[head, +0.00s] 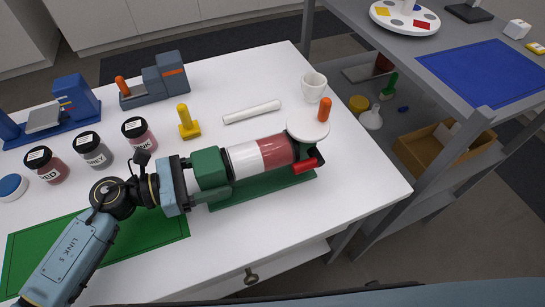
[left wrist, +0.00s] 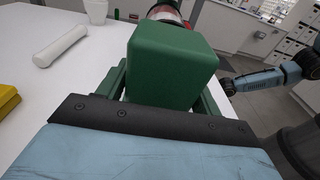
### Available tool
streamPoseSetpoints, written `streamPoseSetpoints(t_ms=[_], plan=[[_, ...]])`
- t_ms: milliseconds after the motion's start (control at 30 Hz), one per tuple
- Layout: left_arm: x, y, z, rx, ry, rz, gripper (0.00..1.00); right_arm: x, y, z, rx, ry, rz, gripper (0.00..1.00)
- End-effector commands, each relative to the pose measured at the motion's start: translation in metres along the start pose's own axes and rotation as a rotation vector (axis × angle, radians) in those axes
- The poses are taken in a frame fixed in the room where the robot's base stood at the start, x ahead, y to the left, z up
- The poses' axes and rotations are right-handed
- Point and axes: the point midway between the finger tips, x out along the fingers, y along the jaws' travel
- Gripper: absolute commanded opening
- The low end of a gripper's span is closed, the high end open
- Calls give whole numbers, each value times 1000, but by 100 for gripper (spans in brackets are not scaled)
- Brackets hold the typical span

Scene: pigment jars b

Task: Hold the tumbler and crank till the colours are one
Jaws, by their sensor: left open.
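The tumbler lies on the white table: a clear drum (head: 243,160) with a white half and a red half on a green base (head: 265,188). Its right end has a white disc (head: 308,128) with an orange crank knob (head: 324,110) standing up. A green block (head: 208,166) is at its left end. My left gripper (head: 203,180) is open at this block; the block also fills the middle of the left wrist view (left wrist: 172,62). Whether the fingers touch it cannot be told. My right gripper does not show. The colours look separate, white beside red.
Lidded jars (head: 93,149) and a green mat (head: 150,235) are at the left. A grey shelf is at the right.

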Motion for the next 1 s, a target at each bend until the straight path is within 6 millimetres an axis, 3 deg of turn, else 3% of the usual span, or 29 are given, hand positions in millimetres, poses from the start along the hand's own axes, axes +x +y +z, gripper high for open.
streamPoseSetpoints(t_ms=[67, 367, 1000], plan=[[0, 0, 0, 0, 0, 0, 63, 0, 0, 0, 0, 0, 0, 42], [0, 0, 0, 0, 0, 0, 24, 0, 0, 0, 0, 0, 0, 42], [1, 0, -1, 1, -3, 0, 24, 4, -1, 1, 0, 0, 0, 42]])
